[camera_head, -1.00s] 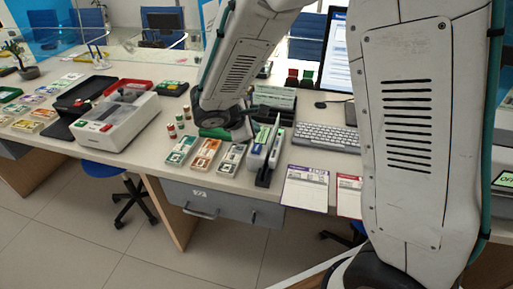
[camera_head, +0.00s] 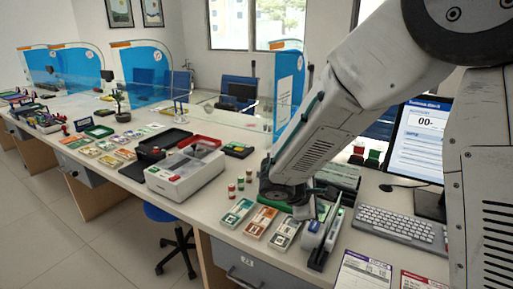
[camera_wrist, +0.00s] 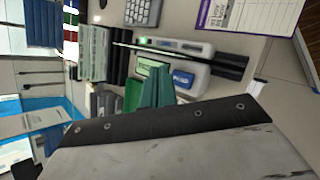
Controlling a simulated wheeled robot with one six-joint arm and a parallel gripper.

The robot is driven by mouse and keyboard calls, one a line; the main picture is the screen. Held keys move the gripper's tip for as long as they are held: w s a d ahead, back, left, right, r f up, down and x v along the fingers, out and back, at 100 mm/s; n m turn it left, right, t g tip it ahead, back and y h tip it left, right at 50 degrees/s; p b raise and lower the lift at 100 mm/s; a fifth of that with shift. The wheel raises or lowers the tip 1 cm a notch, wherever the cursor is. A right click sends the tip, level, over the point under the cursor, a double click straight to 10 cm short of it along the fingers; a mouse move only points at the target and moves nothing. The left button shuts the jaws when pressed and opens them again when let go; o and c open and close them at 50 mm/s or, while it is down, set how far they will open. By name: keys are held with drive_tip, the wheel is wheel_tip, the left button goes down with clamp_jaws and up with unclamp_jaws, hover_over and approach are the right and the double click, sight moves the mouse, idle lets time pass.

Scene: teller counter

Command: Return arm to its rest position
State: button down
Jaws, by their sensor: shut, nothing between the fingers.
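My arm reaches from the right side of the head view down over the counter (camera_head: 196,208). Its wrist end is low over the counter, behind the banknote stacks and beside the small vials. My gripper (camera_wrist: 156,72) appears in the wrist view as green fingers, shut and empty. In the head view the fingers are mostly hidden by the wrist. Close by in the wrist view are a white device with a blue label (camera_wrist: 183,79) and a black-and-white slim device (camera_wrist: 180,46).
Banknote stacks (camera_head: 262,221) lie at the counter's front edge. A counting machine (camera_head: 185,170) and vials (camera_head: 240,184) stand left of the wrist. A keyboard (camera_head: 395,222), monitor (camera_head: 420,140) and printed cards (camera_head: 362,272) are to the right. Glass screens (camera_head: 140,70) stand behind.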

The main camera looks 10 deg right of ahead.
drive_tip(key=s+d+r+m+g+y, duration=0.1)
drive_tip(key=s+r+m+y, duration=0.3)
drive_tip(key=s, duration=1)
drive_tip(key=s+d+r+m+g+y, duration=0.1)
drive_tip(key=s+r+m+y, duration=0.3)
drive_tip(key=s+r+m, duration=0.6)
drive_tip(key=s+d, duration=0.1)
drive_tip(key=s, duration=0.3)
drive_tip(key=shift+d+r, duration=0.3)
drive_tip(key=shift+r, duration=0.1)
drive_tip(key=shift+g, duration=0.3)
idle(2.0)
